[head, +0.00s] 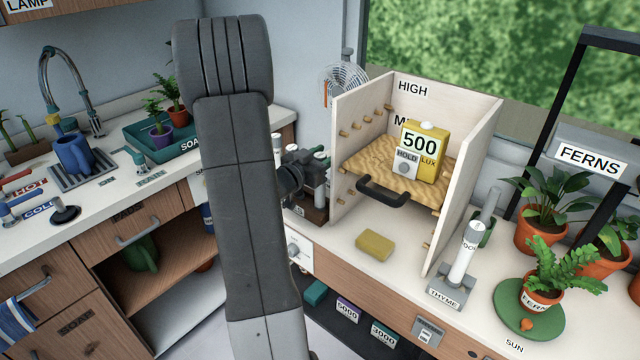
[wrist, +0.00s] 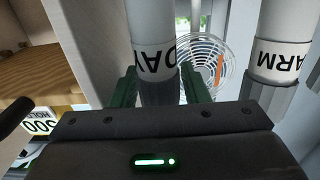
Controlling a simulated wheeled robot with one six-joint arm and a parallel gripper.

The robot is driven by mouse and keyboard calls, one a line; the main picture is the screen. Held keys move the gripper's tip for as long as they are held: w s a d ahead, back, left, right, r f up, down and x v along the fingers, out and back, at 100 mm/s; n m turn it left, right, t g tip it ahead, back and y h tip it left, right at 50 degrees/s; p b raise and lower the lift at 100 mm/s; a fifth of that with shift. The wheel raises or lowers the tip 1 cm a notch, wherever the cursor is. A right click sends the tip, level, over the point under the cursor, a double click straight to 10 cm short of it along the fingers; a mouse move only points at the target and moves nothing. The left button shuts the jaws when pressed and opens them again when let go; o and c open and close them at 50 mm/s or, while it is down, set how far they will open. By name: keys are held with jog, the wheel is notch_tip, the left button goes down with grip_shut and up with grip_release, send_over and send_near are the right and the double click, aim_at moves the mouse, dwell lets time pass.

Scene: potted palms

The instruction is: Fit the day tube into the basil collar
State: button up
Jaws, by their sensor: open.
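The day tube (wrist: 152,45), pale with a dark lower end and an upside-down DAY label, stands in the wrist view. My gripper (wrist: 162,80) is open, its green fingers on either side of the tube's lower part; I cannot tell if they touch it. In the head view my gripper (head: 303,175) is partly hidden behind my arm, left of the light shelf. No basil collar can be made out in either view. A collar labelled THYME (head: 447,297) holds a white tube (head: 466,252) upright on the right of the counter.
Another tube labelled ARM (wrist: 283,40), its label cut off, stands close right of the day tube. A fan (head: 345,82) is behind. The shelf's side wall (head: 362,110) is close by. A yellow sponge (head: 375,244) lies on the counter. A potted fern (head: 541,288) is right of the THYME collar.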

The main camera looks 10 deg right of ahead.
grip_shut()
jog(key=shift+r, duration=0.1)
